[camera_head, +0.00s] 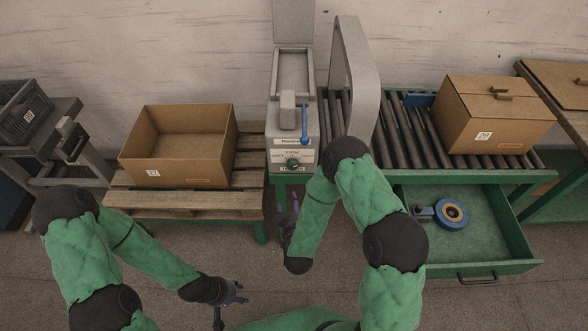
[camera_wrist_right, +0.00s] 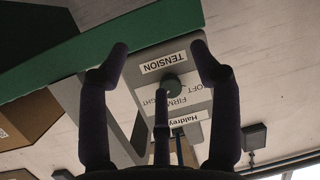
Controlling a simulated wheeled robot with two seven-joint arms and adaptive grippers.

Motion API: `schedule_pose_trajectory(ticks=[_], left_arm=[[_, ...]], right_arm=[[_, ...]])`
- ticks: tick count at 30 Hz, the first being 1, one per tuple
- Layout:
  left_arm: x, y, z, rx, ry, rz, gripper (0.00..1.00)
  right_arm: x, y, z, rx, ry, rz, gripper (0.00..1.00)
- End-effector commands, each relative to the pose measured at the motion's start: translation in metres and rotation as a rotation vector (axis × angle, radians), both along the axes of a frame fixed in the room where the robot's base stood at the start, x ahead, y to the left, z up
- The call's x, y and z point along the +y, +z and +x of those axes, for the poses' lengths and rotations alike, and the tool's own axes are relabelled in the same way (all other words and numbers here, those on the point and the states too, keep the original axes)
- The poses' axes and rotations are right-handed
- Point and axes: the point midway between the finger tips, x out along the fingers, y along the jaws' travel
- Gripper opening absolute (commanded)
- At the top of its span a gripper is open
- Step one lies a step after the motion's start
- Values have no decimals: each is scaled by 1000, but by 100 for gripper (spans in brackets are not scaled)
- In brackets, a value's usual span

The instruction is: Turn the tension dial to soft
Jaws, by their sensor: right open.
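The tension dial (camera_head: 292,163) is a dark green round knob on the front of a grey winder (camera_head: 278,126). In the right wrist view the dial (camera_wrist_right: 174,83) shows upside down between my fingers, near the labels TENSION, FIRM and partly covered SOFT and TIGHT. I cannot tell where its pointer stands. My right gripper (camera_head: 288,218) is open and empty, below and in front of the dial, apart from it. Its spread fingers (camera_wrist_right: 161,60) frame the dial in the wrist view. My left gripper (camera_head: 228,302) is low at the front, empty, its fingers apart.
A blue lever (camera_head: 305,123) stands above the dial. An open carton (camera_head: 180,150) sits on a pallet (camera_head: 190,203) at left. A roller conveyor (camera_head: 400,130) with a closed carton (camera_head: 480,125) is at right. Below it, an open green drawer (camera_head: 500,266) holds a blue-rimmed disc (camera_head: 452,213).

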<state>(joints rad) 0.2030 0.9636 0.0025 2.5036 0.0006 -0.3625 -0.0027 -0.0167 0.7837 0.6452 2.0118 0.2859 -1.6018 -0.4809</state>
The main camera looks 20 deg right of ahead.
Motion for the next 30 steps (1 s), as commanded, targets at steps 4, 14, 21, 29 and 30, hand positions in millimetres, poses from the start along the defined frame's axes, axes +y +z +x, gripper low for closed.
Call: schedule_pose_trajectory(ticks=[4, 14, 21, 29, 30], left_arm=[[0, 0, 0, 0, 0, 0, 40], [0, -3, 0, 0, 0, 0, 40], [0, -13, 0, 0, 0, 0, 40], [0, -23, 0, 0, 0, 0, 40], [0, -24, 0, 0, 0, 0, 40]], right_arm=[[-4, 37, 3, -174, -40, -138, 64], [-9, 63, 8, -294, -80, -236, 64], [-20, 62, 46, -293, -80, -234, 64], [-31, 62, 85, -291, -79, -234, 64], [-32, 62, 90, -291, -79, -234, 64]])
